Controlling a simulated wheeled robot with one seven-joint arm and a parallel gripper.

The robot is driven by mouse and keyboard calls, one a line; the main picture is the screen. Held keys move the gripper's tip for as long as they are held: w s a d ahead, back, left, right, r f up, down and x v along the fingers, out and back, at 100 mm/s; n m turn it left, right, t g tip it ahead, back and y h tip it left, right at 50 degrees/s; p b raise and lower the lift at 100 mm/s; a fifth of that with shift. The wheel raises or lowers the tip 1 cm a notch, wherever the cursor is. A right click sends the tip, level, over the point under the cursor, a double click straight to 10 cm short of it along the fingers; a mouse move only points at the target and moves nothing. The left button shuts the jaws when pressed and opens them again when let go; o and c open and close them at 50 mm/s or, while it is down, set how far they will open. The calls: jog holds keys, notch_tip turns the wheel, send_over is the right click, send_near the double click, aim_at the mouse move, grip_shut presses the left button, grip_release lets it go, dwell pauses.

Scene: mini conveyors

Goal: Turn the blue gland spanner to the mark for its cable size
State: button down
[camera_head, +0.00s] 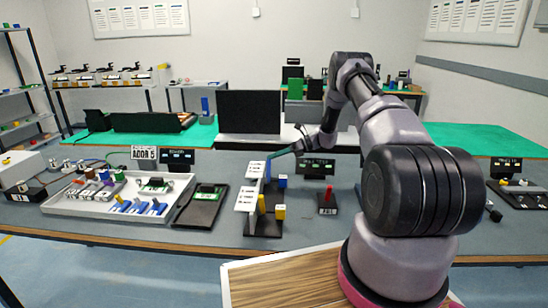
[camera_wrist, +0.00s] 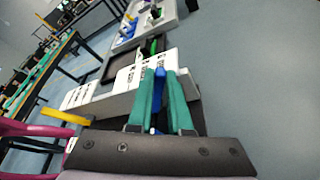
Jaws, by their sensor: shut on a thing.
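My gripper (camera_head: 273,155) comes in from the right at the far end of a dark fixture on the bench. In the wrist view its two green fingers (camera_wrist: 164,98) are shut on the blue spanner (camera_wrist: 159,86), which stands between them; it also shows in the head view (camera_head: 268,169). White label plates (camera_head: 248,197) with dark printed lines lie along the fixture's left side; they also show in the wrist view (camera_wrist: 140,72). The print is too small to read. A yellow spanner (camera_head: 262,204) stands nearer the front. The blue spanner's lower end and its pointing are hidden.
A blue block (camera_head: 282,181) and a yellow block (camera_head: 279,212) sit at the fixture's right. A black stand with a red knob (camera_head: 327,202) is further right. A tray (camera_head: 93,208) of parts and a dark panel (camera_head: 200,208) lie left. A monitor (camera_head: 249,111) stands behind.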

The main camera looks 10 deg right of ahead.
jog(key=shift+w+f, duration=0.15)
dwell(0.4)
jog(key=c, duration=0.8)
grip_release()
jog(key=shift+c, duration=0.2)
jog(key=shift+d, duration=0.1)
jog(key=w+v, duration=0.1)
jog(key=v, duration=0.9)
jog(key=shift+s+d, duration=0.4)
jog(key=shift+s, duration=0.1)
